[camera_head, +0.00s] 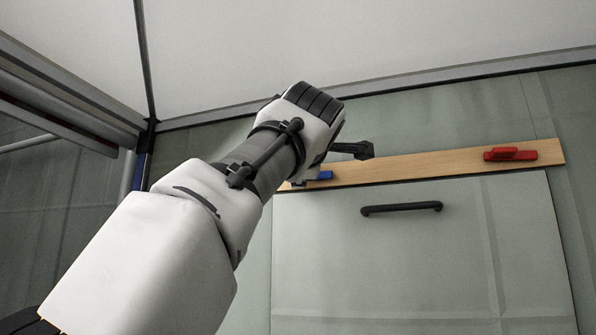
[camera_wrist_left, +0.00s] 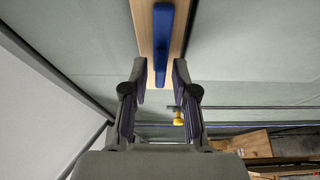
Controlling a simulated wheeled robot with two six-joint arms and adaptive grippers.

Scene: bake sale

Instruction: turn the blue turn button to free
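The blue turn button (camera_head: 322,176) sits at the left end of a wooden strip (camera_head: 430,166) above a pale panel (camera_head: 420,270). My left arm hides part of it in the head view. In the left wrist view the blue button (camera_wrist_left: 163,45) lies lengthwise along the strip (camera_wrist_left: 146,40). My left gripper (camera_wrist_left: 160,75) is open, its fingers apart on either side of the strip's width in that view. The button's near end shows between the fingertips; I cannot tell whether they touch it. My right gripper is not in view.
A red turn button (camera_head: 510,154) sits at the strip's right end. A black handle (camera_head: 400,207) is on the panel below the strip. A metal frame (camera_head: 75,85) stands at the left. The wrist view shows a small yellow thing (camera_wrist_left: 178,118) beyond the fingers.

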